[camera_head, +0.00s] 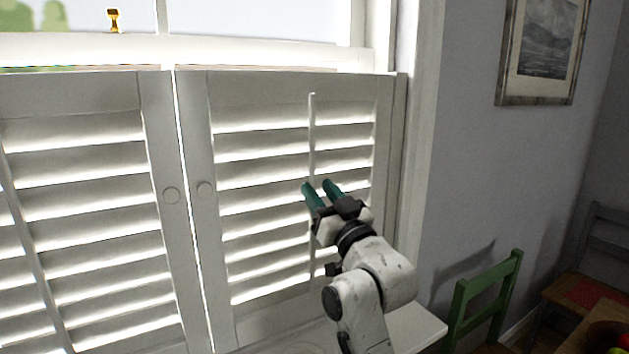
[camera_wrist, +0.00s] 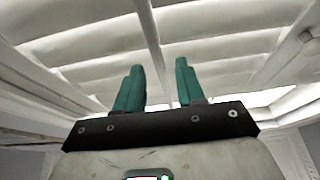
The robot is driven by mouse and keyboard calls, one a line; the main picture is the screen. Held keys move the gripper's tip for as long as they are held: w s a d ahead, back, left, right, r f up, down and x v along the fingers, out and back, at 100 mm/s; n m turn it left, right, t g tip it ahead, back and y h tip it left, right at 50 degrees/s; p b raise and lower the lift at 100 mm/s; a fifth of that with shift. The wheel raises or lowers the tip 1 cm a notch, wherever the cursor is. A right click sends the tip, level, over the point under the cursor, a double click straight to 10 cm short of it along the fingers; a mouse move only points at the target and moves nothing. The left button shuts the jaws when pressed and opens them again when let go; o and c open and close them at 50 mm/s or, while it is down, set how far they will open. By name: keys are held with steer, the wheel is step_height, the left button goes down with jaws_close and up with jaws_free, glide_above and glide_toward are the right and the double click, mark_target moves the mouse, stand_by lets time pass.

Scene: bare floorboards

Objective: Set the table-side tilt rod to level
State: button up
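The right shutter panel (camera_head: 203,250) has a thin white upright tilt rod (camera_head: 312,125) on its slats, on the side towards the table and chairs. The slats (camera_head: 262,150) are tilted, with bright gaps between them. My gripper (camera_head: 317,185) has two green fingers, open, in front of the rod's middle. In the wrist view, the rod (camera_wrist: 149,35) runs down between the spread fingers (camera_wrist: 158,68), with space on both sides. I cannot tell whether the fingertips reach around it or stop short. My gripper hides part of the rod in the head view.
The left shutter panel (camera_head: 155,250) has its own rod (camera_head: 32,245), leaning in the picture. Round knobs (camera_head: 205,189) sit near the panels' meeting edges. A white sill (camera_head: 415,325) lies below. A green chair (camera_head: 488,290) and a wooden table (camera_head: 590,325) stand at right.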

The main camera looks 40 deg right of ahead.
steer(key=shift+x, duration=1.2)
steer(key=shift+f, duration=0.1)
steer(key=shift+c, duration=0.3)
jaws_close()
